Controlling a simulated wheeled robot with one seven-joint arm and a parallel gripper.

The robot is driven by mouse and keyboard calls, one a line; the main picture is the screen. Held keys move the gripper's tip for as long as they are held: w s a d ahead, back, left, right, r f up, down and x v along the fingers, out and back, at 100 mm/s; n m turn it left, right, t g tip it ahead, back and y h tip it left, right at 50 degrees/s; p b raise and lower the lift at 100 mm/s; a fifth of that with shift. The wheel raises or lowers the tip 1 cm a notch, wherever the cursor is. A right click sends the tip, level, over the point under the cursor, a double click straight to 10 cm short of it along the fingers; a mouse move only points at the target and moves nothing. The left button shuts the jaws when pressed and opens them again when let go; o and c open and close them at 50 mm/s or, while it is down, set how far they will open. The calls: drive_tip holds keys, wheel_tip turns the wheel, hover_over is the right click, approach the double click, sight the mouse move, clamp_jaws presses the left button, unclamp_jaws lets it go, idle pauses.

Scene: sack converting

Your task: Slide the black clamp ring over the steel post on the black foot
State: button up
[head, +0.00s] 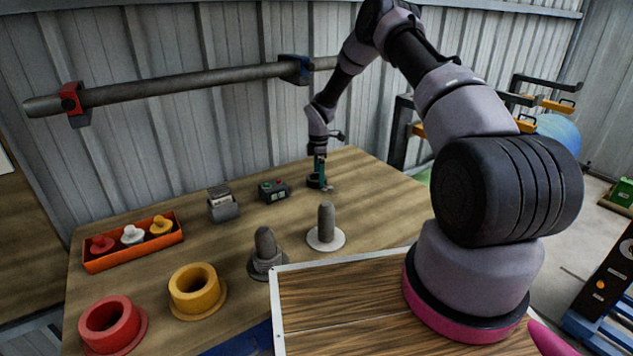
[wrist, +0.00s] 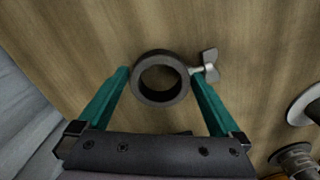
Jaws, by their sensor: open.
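The black clamp ring (wrist: 148,95) lies flat on the wooden table, its silver wing screw (wrist: 209,66) pointing right in the wrist view. In the head view the ring (head: 313,183) is at the table's far right part. My gripper (wrist: 159,76) is open, with its teal fingers on either side of the ring; whether they touch it I cannot tell. In the head view my gripper (head: 319,184) points down at the ring. The steel post (head: 265,240) stands upright on the black foot (head: 255,273), nearer the front. Its base shows partly in the wrist view (wrist: 297,160).
A similar post (head: 326,222) on a white foot (head: 312,241) stands between the ring and the black foot.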

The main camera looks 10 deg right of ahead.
drive_tip(key=shift+f, duration=0.3)
drive_tip(key=c, duration=1.6)
drive_tip(key=shift+r, duration=0.1)
drive_tip(key=shift+r, duration=0.1)
